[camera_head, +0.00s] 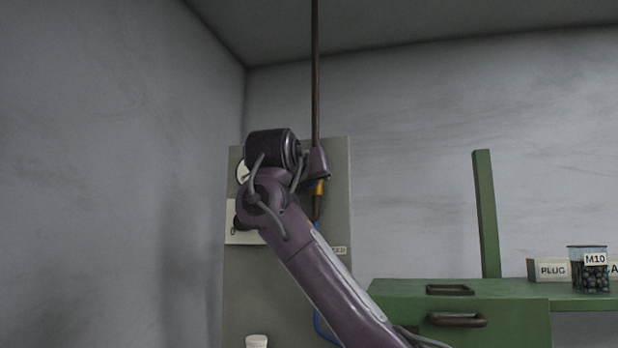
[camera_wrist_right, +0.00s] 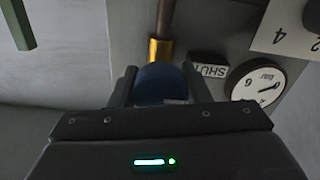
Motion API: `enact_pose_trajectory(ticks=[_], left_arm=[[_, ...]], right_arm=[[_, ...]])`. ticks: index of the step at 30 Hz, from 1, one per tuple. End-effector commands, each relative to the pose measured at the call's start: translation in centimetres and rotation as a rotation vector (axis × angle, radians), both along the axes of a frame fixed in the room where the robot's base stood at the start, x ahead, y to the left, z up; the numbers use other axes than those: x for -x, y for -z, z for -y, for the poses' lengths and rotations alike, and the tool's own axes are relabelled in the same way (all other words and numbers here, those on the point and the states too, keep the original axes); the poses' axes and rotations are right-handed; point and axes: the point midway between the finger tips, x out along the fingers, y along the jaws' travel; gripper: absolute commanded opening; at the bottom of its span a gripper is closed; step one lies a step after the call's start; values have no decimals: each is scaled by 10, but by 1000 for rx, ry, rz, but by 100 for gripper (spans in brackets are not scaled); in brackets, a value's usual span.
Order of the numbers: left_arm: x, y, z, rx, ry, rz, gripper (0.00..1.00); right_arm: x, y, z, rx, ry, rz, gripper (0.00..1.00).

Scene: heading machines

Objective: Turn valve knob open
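In the right wrist view a round blue valve knob (camera_wrist_right: 160,84) sits at the end of a brass fitting (camera_wrist_right: 160,50) on a dark pipe. The two fingers of my right gripper (camera_wrist_right: 160,88) stand one on each side of the knob, very close to its edges. I cannot tell whether they press on it. The gripper body hides the near part of the knob. In the head view my right arm reaches up to the grey panel (camera_head: 338,205) and covers the knob; the brass fitting (camera_head: 318,187) shows just beside my wrist. My left gripper is not in view.
A vertical pipe (camera_head: 315,80) rises above the panel. A green bench (camera_head: 400,292) with a drawer handle and an M10 jar (camera_head: 588,275) stands at right.

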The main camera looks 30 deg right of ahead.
Motion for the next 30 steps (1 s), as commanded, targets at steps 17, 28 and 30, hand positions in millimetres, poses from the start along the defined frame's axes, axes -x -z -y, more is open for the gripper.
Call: enact_pose_trajectory(ticks=[17, 28, 30], left_arm=[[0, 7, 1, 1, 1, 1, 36], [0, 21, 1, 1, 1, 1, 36], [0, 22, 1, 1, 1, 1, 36]], right_arm=[[0, 1, -1, -64, -1, 77, 20], [0, 1, -1, -267, -1, 314, 20], [0, 1, -1, -312, -2, 365, 20]])
